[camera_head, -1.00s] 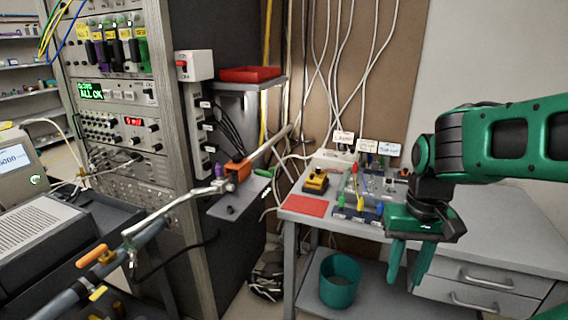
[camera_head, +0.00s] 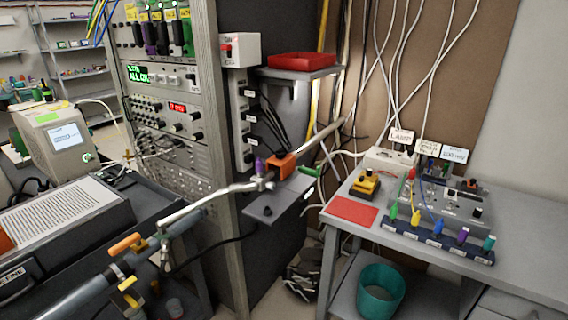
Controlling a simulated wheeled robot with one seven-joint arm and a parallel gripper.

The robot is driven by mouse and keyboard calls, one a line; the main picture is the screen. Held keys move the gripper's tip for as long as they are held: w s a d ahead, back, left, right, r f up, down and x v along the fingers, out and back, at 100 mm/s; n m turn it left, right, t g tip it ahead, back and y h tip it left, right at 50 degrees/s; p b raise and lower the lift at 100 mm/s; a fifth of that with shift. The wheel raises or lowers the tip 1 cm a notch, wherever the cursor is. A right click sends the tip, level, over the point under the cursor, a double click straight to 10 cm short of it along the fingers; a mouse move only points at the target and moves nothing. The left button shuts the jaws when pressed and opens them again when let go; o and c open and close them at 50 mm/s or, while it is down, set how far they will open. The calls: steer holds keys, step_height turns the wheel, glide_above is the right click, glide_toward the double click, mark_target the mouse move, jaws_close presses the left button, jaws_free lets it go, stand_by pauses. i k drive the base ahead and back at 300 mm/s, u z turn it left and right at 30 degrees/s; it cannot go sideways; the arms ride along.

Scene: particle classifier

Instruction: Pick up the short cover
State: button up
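I cannot tell which thing is the short cover; nothing in view is clearly marked as it. Small coloured pieces stand in a row along a dark blue strip (camera_head: 434,241) at the bench's front: green, yellow (camera_head: 415,217), blue, purple (camera_head: 462,236) and teal (camera_head: 488,243). Behind them is a grey box (camera_head: 440,203) with knobs and wires. A red flat mat (camera_head: 351,210) lies to their left, with a yellow and black block (camera_head: 366,184) behind it. My gripper is out of view.
A grey bench (camera_head: 520,270) stands at right, with a teal bin (camera_head: 381,290) below. An instrument rack (camera_head: 170,120) stands left of centre. A metal tube (camera_head: 190,212) with orange clamps (camera_head: 281,167) crosses in front of it. A red tray (camera_head: 302,61) sits on a shelf.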

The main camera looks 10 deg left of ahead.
mark_target(286, 162)
steer(key=z, duration=0.1)
steer(key=i, duration=1)
steer(key=u, duration=0.1)
